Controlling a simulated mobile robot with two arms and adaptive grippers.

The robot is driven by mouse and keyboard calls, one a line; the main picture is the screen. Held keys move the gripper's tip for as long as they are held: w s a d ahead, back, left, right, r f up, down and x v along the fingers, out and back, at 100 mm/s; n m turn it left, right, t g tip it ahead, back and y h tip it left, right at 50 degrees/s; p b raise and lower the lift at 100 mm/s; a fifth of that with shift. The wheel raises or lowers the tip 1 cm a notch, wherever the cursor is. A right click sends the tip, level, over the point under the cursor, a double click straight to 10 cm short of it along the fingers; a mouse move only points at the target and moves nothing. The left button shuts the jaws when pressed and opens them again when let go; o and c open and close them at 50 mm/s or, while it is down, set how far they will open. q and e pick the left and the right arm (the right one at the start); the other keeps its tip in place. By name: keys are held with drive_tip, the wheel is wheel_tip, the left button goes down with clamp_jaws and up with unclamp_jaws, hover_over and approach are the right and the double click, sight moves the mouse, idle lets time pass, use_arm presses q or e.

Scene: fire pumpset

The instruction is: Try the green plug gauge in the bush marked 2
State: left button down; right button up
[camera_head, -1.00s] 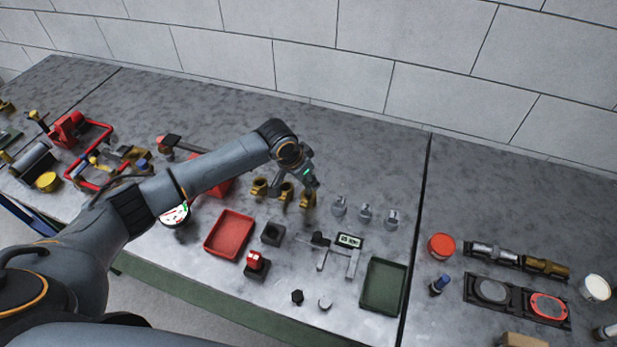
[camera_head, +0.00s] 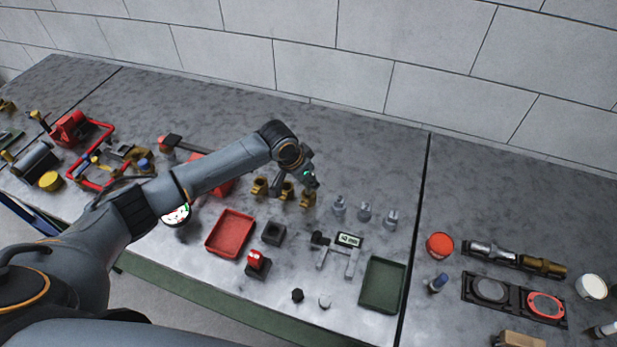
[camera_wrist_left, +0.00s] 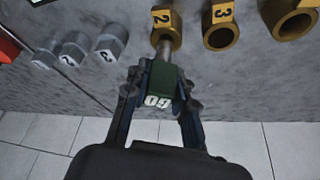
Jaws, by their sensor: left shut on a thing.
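My left gripper (camera_wrist_left: 160,100) is shut on the green plug gauge (camera_wrist_left: 161,82), whose handle has white digits on its end. Its steel pin (camera_wrist_left: 170,52) points at the brass bush marked 2 (camera_wrist_left: 163,18); the tip meets the bush's mouth, but how far it is inside cannot be told. In the head view the left gripper (camera_head: 308,180) is over the rightmost brass bush (camera_head: 307,200); the gauge is hard to make out there. The brass bush marked 3 (camera_wrist_left: 221,32) stands beside it, with another brass bush (camera_wrist_left: 290,18) beyond. My right gripper is not in view.
Several steel plugs (camera_head: 364,211) stand right of the brass bushes. A red tray (camera_head: 213,248), a black block (camera_head: 273,233), a red gauge in a holder (camera_head: 256,260), a caliper (camera_head: 347,262) and a green tray (camera_head: 366,298) lie nearer. The bench behind the bushes is clear.

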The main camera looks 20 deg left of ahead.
use_arm(q)
drive_tip(key=shift+f, duration=0.3)
idle(0.5)
drive_tip(key=shift+f+b, duration=0.3)
drive_tip(key=shift+f, duration=0.05)
idle(1.1)
drive_tip(key=shift+r, duration=0.1)
drive_tip(key=shift+r+p, duration=1.75)
drive_tip(key=shift+p, duration=0.3)
drive_tip(key=shift+f, duration=0.15)
drive_tip(key=shift+w+f+b, duration=0.1)
drive_tip(key=shift+f+b, duration=0.55)
drive_tip(key=shift+f, duration=0.35)
